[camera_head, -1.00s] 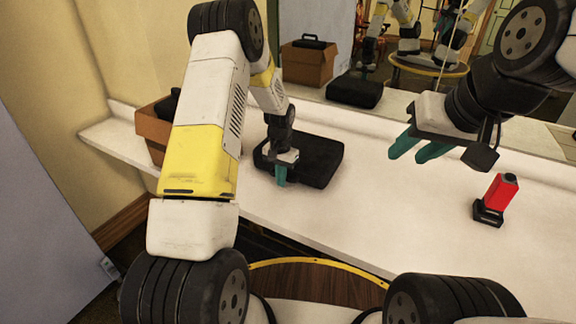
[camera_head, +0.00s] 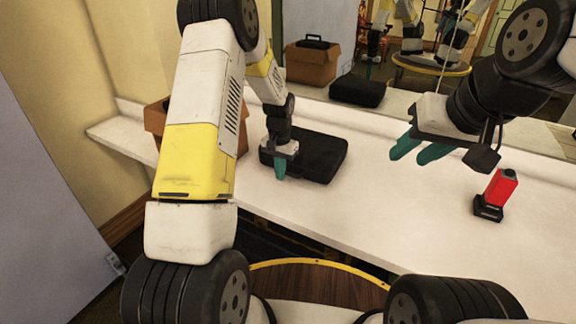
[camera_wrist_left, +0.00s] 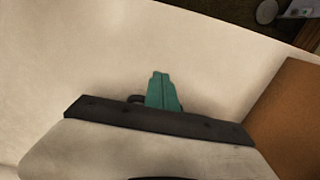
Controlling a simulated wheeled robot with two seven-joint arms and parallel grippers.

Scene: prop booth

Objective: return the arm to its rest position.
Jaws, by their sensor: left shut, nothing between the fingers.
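My left gripper (camera_head: 280,168) has teal fingers pointing down over the white counter (camera_head: 370,215), just in front of the black case (camera_head: 318,158). In the left wrist view its fingers (camera_wrist_left: 162,92) are pressed together with nothing between them, above bare white counter. My right gripper (camera_head: 412,150) hangs over the counter at the right. Its two teal fingers are apart with a gap between them, and it holds nothing.
A brown box (camera_head: 154,120) stands on the counter's left, partly behind my left arm; it also shows in the left wrist view (camera_wrist_left: 290,115). A red and black object (camera_head: 496,192) stands at the right. A mirror (camera_head: 400,70) lies behind. The counter's middle is clear.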

